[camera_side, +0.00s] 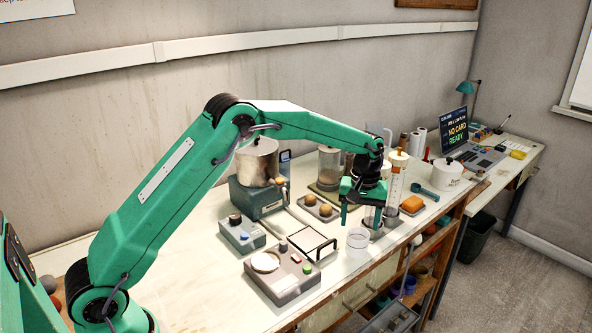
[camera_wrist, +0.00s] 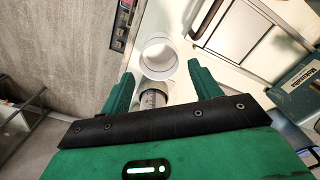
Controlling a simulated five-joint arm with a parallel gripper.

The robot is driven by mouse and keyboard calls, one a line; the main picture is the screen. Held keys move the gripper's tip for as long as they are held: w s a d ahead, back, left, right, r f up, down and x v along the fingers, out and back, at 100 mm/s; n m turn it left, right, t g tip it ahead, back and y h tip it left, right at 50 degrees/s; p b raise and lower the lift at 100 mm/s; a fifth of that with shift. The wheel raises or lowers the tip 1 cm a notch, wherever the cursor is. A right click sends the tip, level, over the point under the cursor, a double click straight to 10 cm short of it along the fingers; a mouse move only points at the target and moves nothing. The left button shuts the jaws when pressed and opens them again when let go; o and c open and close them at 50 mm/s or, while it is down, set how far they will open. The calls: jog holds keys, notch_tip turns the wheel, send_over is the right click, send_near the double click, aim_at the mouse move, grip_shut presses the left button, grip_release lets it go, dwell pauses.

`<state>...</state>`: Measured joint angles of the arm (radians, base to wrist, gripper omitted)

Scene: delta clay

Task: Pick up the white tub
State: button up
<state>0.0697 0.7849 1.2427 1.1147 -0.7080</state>
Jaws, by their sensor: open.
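The white tub (camera_side: 358,238) is a small round open-topped vessel standing on the bench near its front edge. In the wrist view the white tub (camera_wrist: 158,60) shows its open rim, just beyond the fingertips and roughly centred between them. My gripper (camera_side: 362,216) points down above and close to the tub, with its fingers apart and nothing held. In the wrist view my gripper (camera_wrist: 160,76) has one green finger on each side of the space before the tub. I cannot tell how high the fingertips are over the tub's rim.
A grey marked cylinder (camera_wrist: 153,98) stands close to the tub, between the fingers in the wrist view. A black-framed tray (camera_side: 305,243) and a button box (camera_side: 282,275) lie to the left. A lidded white pot (camera_side: 447,173) stands farther right.

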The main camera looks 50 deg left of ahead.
aim_at(357, 242)
jog(key=shift+f, duration=1.3)
jog(key=shift+f, duration=0.1)
jog(key=shift+f, duration=2.5)
jog(key=shift+c, duration=0.2)
jog(key=shift+w, duration=0.1)
jog(key=c, duration=0.7)
